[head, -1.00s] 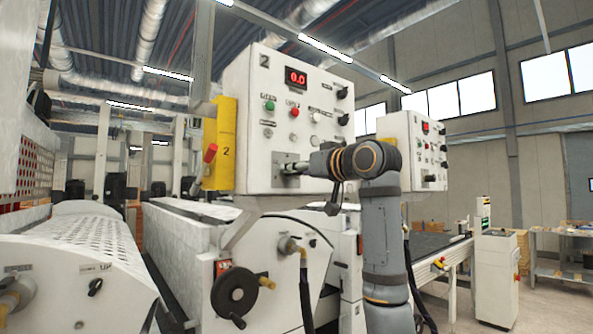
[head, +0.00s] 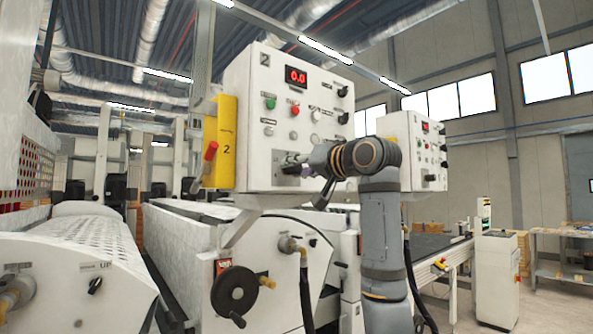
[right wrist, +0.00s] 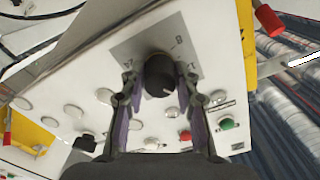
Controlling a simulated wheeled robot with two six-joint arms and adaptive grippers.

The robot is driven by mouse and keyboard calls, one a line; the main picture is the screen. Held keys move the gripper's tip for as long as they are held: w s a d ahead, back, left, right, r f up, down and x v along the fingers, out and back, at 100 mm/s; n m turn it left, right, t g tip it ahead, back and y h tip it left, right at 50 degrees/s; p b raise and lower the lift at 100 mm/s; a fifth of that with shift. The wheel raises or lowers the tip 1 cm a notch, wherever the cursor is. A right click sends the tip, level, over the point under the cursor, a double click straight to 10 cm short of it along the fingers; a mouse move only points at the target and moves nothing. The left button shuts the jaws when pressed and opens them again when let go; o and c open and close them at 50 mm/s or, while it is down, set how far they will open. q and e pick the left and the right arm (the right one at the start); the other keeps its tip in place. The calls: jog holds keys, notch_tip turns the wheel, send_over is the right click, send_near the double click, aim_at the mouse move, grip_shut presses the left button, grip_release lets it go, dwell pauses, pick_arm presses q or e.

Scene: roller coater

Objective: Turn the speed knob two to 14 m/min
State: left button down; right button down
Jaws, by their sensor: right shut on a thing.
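Control box 2 (head: 262,105) is a white cabinet with a red display (head: 296,77) reading 0.0. In the head view my right gripper (head: 289,162) is at the grey scale plate (head: 287,178) low on the box's front, and it hides the knob there. In the right wrist view the black speed knob (right wrist: 158,78) with a white pointer line stands on its grey plate (right wrist: 190,50). My right gripper's two fingers are shut on the knob from either side. The printed scale is only partly readable. My left gripper is not in view.
Green (head: 270,103) and red (head: 295,106) buttons and black selectors (head: 342,91) sit above the knob. A yellow bracket with a red handle (head: 211,151) is at the box's left side. A second control box (head: 398,150) stands behind my right arm. A black handwheel (head: 235,292) is below.

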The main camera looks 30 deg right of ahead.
jog(key=shift+m, duration=0.5)
jog(key=c, duration=1)
grip_release()
jog(key=s, duration=1.2)
jog(key=shift+d, duration=0.45)
